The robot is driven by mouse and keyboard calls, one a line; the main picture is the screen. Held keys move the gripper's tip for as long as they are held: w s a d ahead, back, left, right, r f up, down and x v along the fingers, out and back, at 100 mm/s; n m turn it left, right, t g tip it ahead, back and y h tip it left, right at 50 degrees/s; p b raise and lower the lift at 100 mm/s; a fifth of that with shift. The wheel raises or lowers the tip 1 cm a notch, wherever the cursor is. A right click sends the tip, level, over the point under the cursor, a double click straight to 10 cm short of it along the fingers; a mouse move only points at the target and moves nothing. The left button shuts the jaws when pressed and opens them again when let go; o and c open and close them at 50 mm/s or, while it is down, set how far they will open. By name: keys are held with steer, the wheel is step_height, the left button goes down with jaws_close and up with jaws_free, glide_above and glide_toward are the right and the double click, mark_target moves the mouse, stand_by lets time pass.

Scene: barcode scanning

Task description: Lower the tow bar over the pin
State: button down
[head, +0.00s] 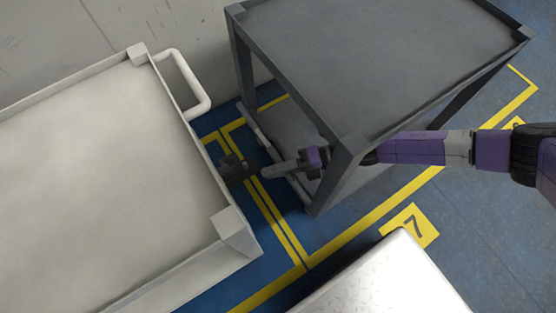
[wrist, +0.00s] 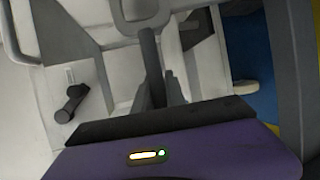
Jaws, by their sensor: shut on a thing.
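My gripper (head: 308,160) is low beside the near leg of the dark grey cart, shut on the grey tow bar (head: 280,170). In the wrist view the tow bar (wrist: 151,62) runs away from my gripper (wrist: 165,105) and ends in a ring at the top edge. In the head view its free end points left at a dark hitch block (head: 235,168) at the edge of the white cart (head: 90,200). A small gap seems to show between them. I cannot make out the pin itself, or the ring's height against it.
The dark grey cart (head: 380,45) stands close around my arm, with its leg (head: 338,180) right by my wrist. The white cart has a handle (head: 190,85). A metal surface (head: 385,285) is at the bottom. Blue floor with yellow lines (head: 280,225) lies between the carts.

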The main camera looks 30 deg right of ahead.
steer(key=shift+s+a+f+h+p, duration=0.15)
steer(key=shift+a+f+h+p, duration=0.3)
steer(key=shift+a+f, duration=0.4)
steer(key=shift+d+f, duration=0.1)
steer(key=shift+d, duration=0.05)
steer(key=c, duration=1.4)
jaws_free()
steer(key=shift+r, duration=0.3)
